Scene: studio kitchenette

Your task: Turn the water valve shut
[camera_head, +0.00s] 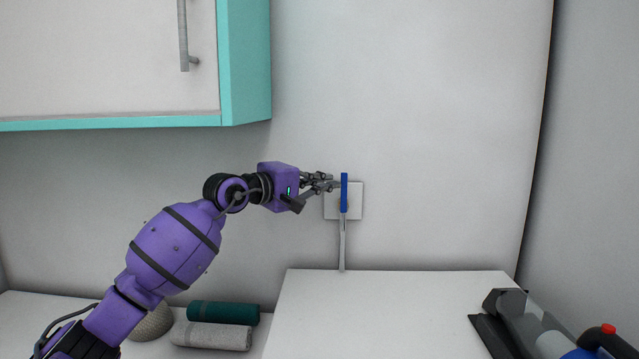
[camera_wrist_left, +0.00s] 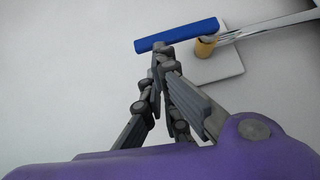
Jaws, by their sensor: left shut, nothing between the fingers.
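The water valve's blue lever handle (camera_head: 344,193) stands upright in the head view, in front of a white wall plate (camera_head: 356,203), with a pale pipe (camera_head: 342,245) running down below it. The blue handle also shows in the left wrist view (camera_wrist_left: 180,35), with a brass-coloured stem (camera_wrist_left: 205,46) near one end. My left gripper (camera_head: 338,184) is shut and empty, its fingertips right beside the handle's left side in the head view. In the left wrist view the fingertips (camera_wrist_left: 160,50) meet the handle's edge; I cannot tell whether they touch. My right gripper is not in view.
A teal-edged wall cabinet (camera_head: 245,60) hangs at the upper left. A white surface (camera_head: 390,310) lies below the valve. A green rolled towel (camera_head: 222,312) and a grey one (camera_head: 210,336) lie left of it. Wall right of the valve is clear.

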